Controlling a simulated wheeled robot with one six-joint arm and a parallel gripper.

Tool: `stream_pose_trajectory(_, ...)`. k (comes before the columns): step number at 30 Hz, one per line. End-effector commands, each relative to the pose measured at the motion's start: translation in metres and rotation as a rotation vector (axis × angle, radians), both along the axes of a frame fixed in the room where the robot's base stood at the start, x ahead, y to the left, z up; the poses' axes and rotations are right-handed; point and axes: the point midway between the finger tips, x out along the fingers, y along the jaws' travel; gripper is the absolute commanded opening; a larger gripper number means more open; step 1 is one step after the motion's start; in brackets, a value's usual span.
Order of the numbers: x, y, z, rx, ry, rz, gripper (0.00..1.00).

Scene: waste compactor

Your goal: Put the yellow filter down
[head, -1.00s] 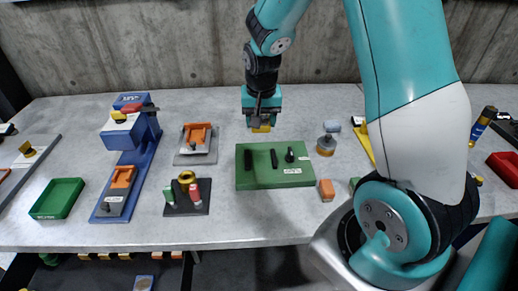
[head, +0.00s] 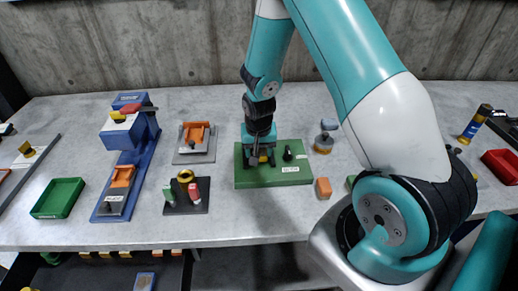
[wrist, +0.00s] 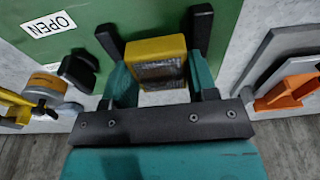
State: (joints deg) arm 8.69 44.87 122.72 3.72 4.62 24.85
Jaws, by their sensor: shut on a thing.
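The yellow filter (wrist: 158,60) is a block with a yellow rim and a greyish face. My gripper (wrist: 160,78) is shut on it, with a finger on each side. In the head view my gripper (head: 262,160) points down over the left part of the green board (head: 245,180). The filter shows only as a small bit of yellow there. In the wrist view two black upright bars stand on the green board (wrist: 160,15), one left and one right of the filter. Whether the filter touches the board cannot be told.

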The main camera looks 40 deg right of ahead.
Motion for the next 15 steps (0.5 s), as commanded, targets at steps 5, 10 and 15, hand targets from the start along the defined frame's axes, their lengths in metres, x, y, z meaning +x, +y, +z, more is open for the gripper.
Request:
stream_pose_trajectory(5, 0.0, 0.0, -0.007, 0.0, 0.0, 0.0, 0.28)
stream_pose_trajectory(10, -0.001, 0.0, -0.014, 0.0, 0.002, 0.0, 0.28)
stream_pose_trajectory(15, -0.002, 0.0, -0.015, 0.001, 0.005, 0.0, 0.62)
